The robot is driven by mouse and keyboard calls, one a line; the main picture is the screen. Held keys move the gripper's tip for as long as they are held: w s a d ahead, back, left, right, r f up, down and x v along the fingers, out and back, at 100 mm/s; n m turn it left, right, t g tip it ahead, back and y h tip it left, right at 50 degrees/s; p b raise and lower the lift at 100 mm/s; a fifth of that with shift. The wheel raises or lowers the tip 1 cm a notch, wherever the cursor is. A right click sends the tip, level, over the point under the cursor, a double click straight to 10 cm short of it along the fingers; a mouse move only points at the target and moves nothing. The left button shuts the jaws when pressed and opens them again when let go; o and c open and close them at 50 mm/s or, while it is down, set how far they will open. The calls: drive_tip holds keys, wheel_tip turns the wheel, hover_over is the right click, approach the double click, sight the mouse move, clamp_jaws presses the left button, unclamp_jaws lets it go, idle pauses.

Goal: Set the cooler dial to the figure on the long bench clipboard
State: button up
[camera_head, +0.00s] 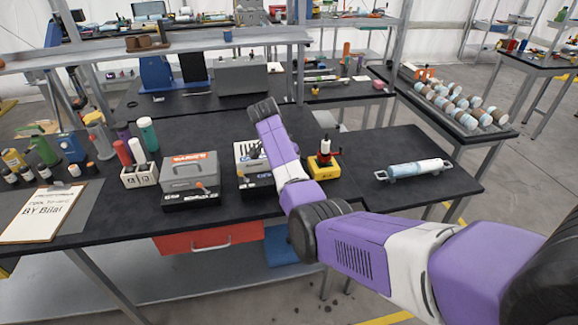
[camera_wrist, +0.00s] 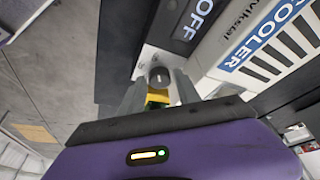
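The cooler (camera_wrist: 262,45) fills the upper right of the wrist view, with a blue COOLER label and an OFF mark. Its dark round dial (camera_wrist: 160,77) has a light pointer line; its set figure is not readable. My gripper (camera_wrist: 158,88) is open, one finger on each side of the dial, with gaps showing; contact is unclear. In the head view the cooler (camera_head: 246,152) is partly behind my arm, and my fingers are hidden. The clipboard (camera_head: 48,212) lies on the long bench at left; I read "BY Bilal", but the figure above is unclear.
A grey boxed device (camera_head: 190,172) stands left of the cooler. A yellow-based device (camera_head: 323,167) stands close on its right. A blue-white cylinder (camera_head: 415,168) lies on the bench's right part. A red drawer (camera_head: 208,238) hangs below the front edge.

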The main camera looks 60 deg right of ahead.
drive_tip(key=b+v, duration=0.1)
drive_tip(key=v, duration=0.6)
drive_tip(key=shift+r, duration=0.35)
drive_tip(key=shift+a, duration=0.15)
